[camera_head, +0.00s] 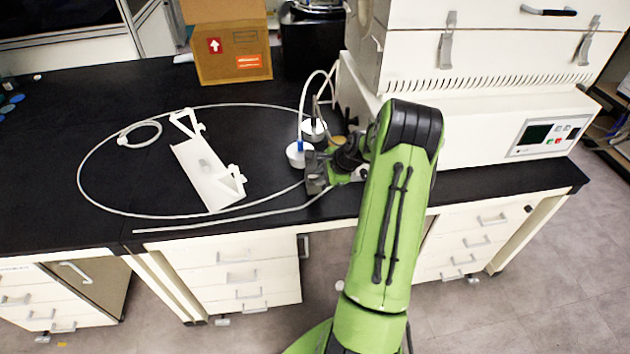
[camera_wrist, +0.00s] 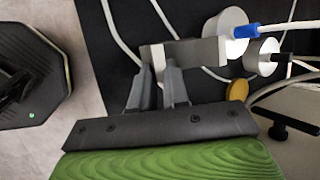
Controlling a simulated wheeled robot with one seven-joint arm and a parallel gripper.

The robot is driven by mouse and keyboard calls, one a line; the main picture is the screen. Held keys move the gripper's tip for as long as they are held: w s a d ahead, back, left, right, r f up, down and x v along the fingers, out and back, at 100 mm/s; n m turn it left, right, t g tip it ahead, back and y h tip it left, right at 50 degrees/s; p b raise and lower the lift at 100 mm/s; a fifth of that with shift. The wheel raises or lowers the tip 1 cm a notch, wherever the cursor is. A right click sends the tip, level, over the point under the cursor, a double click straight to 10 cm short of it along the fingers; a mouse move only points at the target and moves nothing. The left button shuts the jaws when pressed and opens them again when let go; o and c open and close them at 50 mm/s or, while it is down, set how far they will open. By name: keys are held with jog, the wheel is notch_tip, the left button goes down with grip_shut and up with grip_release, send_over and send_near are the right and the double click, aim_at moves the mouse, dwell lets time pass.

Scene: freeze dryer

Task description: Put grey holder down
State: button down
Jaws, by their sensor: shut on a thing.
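The grey holder (camera_wrist: 197,53) is a small block between my gripper's fingertips in the wrist view. My gripper (camera_wrist: 160,72) is shut on it, with one end of the block reaching out to the right toward the white round caps. There the holder is small and hard to tell from the dark gripper. I cannot tell whether it touches the bench.
Two white caps (camera_head: 299,153) with tubes, one blue-tipped, are close by. A white rack (camera_head: 208,178) lies on the bench to the left, ringed by a long white tube (camera_head: 97,150). A cardboard box (camera_head: 228,45) stands behind. The white machine (camera_head: 470,130) is at right.

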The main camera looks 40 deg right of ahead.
jog(key=shift+f, duration=1.2)
jog(key=c, duration=1.1)
grip_release()
